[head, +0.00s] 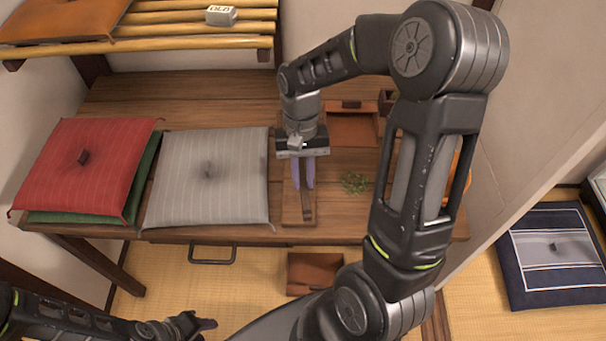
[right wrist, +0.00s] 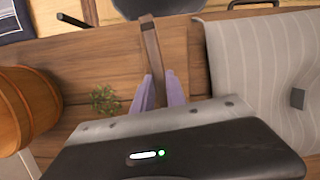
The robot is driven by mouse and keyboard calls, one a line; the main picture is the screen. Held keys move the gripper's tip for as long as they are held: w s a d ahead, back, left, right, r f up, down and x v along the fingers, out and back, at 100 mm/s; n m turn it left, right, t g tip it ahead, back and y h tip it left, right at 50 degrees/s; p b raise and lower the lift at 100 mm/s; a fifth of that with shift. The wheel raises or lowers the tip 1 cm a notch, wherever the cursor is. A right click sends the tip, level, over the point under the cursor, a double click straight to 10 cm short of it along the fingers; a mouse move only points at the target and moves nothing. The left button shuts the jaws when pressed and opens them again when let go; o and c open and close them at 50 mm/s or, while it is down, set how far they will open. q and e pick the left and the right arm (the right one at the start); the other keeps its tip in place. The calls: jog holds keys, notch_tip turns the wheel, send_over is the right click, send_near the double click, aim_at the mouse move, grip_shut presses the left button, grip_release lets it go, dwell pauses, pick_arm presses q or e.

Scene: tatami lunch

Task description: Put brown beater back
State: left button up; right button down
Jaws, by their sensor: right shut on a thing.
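The brown beater (head: 307,206) is a narrow brown strip between the purple fingers of my right gripper (head: 304,186), over a flat brown wooden board on the table. In the right wrist view the beater (right wrist: 151,45) runs away from between the fingers of the right gripper (right wrist: 158,92), which are shut on it. Its near end is hidden by the gripper. I cannot tell whether it touches the board (head: 291,212). My left gripper (head: 205,323) is low at the bottom left, apart from the table, and its finger opening is unclear.
A grey cushion (head: 208,180) lies left of the right gripper, with a red cushion (head: 85,165) on a green one beyond. Green sprigs (head: 354,182) lie to the right. A brown tray (head: 352,127) stands behind. An orange wooden tub (right wrist: 28,108) shows in the right wrist view.

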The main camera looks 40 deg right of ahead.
jog(key=shift+w+b+x, duration=0.25)
jog(key=shift+b+x, duration=0.25)
jog(key=shift+x, duration=0.6)
jog(key=shift+d, duration=0.15)
jog(key=c, duration=1.3)
grip_release()
jog(key=shift+f, duration=0.1)
jog(key=v, duration=0.8)
jog(key=shift+f, duration=0.1)
